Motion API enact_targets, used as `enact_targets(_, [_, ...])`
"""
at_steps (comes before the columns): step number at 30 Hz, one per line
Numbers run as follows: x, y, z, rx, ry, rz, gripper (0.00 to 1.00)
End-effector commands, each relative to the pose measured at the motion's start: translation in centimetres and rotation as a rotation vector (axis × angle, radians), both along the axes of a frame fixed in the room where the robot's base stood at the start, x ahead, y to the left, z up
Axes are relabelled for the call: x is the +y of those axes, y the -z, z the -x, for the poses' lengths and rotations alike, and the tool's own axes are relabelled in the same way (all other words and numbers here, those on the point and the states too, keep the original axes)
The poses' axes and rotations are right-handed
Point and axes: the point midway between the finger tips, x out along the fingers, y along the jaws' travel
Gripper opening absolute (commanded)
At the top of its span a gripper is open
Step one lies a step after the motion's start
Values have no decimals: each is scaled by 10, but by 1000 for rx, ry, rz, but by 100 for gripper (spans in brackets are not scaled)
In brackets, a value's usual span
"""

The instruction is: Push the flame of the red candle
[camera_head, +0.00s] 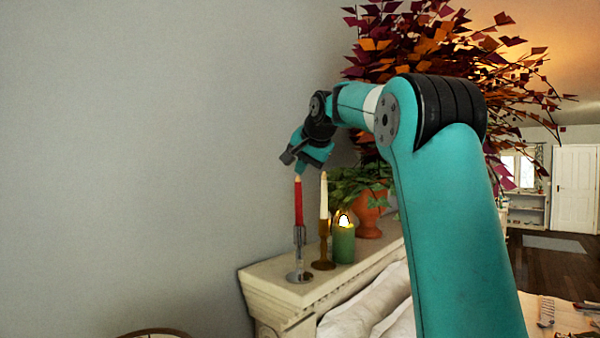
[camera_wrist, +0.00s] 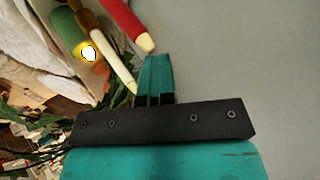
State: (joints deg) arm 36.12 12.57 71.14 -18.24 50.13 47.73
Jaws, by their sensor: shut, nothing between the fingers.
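The red candle (camera_head: 299,203) stands upright in a silver holder (camera_head: 300,262) at the near left end of the mantel. Its top is a pale tip (camera_head: 298,178), with no bright glow showing. My gripper (camera_head: 300,171) is shut and empty, just above that tip. In the wrist view, the closed fingers (camera_wrist: 155,58) are right beside the pale tip (camera_wrist: 147,43) of the red candle (camera_wrist: 121,15). I cannot tell whether they touch.
A white candle (camera_head: 323,197) in a brown holder (camera_head: 324,248) stands close to the right. A lit green candle (camera_head: 343,244) and a potted plant (camera_head: 369,215) stand farther along the mantel (camera_head: 272,282). The grey wall (camera_head: 150,150) is at left.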

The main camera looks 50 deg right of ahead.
Motion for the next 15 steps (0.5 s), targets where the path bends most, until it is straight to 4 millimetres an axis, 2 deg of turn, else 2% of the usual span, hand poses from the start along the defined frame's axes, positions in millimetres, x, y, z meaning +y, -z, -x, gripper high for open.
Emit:
enact_targets(11, [0,-1,-1,6,0,-4,0])
enact_targets(15, [0,-8,0,6,0,-3,0])
